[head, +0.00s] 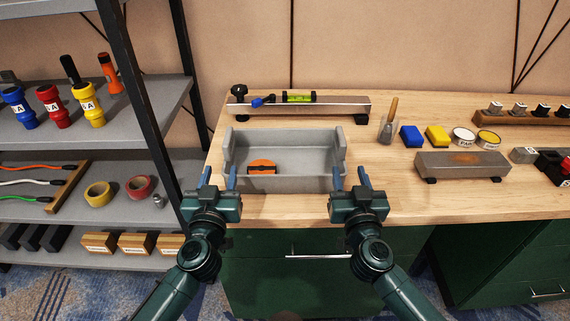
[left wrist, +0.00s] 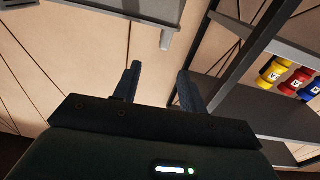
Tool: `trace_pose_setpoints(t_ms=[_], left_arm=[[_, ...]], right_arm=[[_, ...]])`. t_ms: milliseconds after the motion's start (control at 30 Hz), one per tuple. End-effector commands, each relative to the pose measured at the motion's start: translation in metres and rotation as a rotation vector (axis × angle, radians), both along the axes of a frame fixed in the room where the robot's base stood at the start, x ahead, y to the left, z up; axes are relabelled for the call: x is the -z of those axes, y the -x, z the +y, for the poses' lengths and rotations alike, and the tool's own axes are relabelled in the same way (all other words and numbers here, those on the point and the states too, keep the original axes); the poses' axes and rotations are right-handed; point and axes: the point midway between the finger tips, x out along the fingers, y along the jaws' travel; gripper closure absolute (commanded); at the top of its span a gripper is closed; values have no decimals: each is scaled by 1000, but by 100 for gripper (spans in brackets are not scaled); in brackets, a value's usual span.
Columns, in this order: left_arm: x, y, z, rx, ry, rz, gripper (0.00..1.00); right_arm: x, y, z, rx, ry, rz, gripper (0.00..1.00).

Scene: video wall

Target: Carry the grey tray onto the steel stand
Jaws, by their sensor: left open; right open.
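The grey tray (head: 292,184) sits on the wooden worktop near its front edge, with raised end walls and an orange-and-black object (head: 262,167) inside. My left gripper (head: 219,178) is open at the tray's left end; my right gripper (head: 351,178) is open at its right end. I cannot tell whether either touches it. The left wrist view shows the left fingers (left wrist: 158,88) apart with nothing between them. Two steel pieces on dark feet could be the stand: a long bar (head: 340,105) behind the tray and a block with a rusty patch (head: 488,166) to the right.
A green spirit level (head: 299,97) and a blue item (head: 262,101) lie on the long bar. A brush in a cup (head: 389,128), blue block (head: 411,136), yellow block (head: 437,136) and tins (head: 463,136) stand right. Shelving (head: 150,105) rises left. Bare worktop (head: 392,190) lies right of the tray.

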Motion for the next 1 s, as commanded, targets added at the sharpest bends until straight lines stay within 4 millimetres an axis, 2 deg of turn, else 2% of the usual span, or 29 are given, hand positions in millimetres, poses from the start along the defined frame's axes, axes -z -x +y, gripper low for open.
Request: trace_pose_setpoints(t_ms=[133, 500, 633, 767, 1000], left_arm=[[5, -11, 3, -25, -16, 46, 58], [6, -13, 3, -28, -21, 56, 58], [6, -21, 3, -29, -20, 55, 58], [5, -40, 3, -29, -18, 55, 58], [5, -88, 3, -30, -18, 54, 58]], right_arm=[[6, -11, -4, 29, 22, 48, 58], [7, -13, -5, 34, 27, 59, 58], [7, -21, -5, 35, 26, 59, 58], [6, -40, -4, 35, 25, 58, 58], [6, -88, -4, 35, 23, 58, 58]])
